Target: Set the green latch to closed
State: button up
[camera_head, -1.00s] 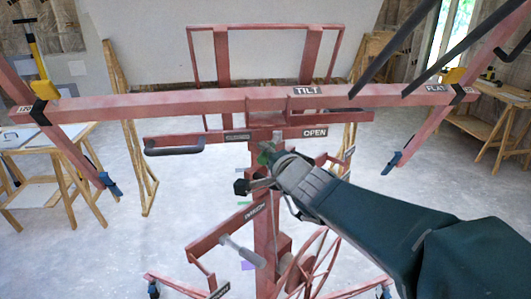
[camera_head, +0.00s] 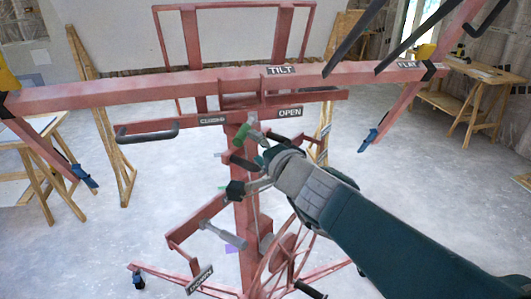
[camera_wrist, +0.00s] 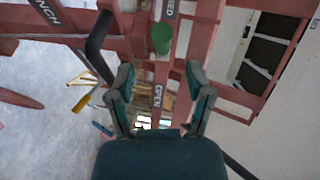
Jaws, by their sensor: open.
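The green latch (camera_head: 242,135) is a short green handle on the red post of the lift, below and between the CLOSED label (camera_head: 212,121) and the OPEN label (camera_head: 289,112). My gripper (camera_head: 240,174) is below the latch in the head view, with its fingers spread and nothing held. In the wrist view the green latch (camera_wrist: 162,38) is seen end-on, just beyond and between the open fingertips of my gripper (camera_wrist: 160,72). It appears between the OPEN label (camera_wrist: 158,95) and the partly cut-off CLOSED label (camera_wrist: 171,8). No contact is visible.
The red crossbar (camera_head: 180,83) with the TILT label spans above the latch. A black-gripped handle (camera_head: 147,134) sticks out at left. A winch wheel (camera_head: 300,240) and a grey-gripped crank (camera_head: 222,235) are below. Open floor lies left of the post.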

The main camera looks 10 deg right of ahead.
jog(key=v, duration=0.4)
jog(key=shift+s, duration=0.2)
dwell(0.5)
jog(key=s+a+f+n+g, duration=0.2)
jog(key=s+f+n+g, duration=0.55)
jog(key=s+n, duration=0.2)
jog(key=s+d+f+n+g+h, duration=0.2)
jog(key=s+d+f+h, duration=0.3)
jog(key=d, duration=0.4)
jog(key=shift+s+d+f+h, duration=0.3)
jog(key=shift+s+f+h, duration=0.1)
jog(key=shift+h, duration=0.2)
jog(key=shift+n, duration=0.25)
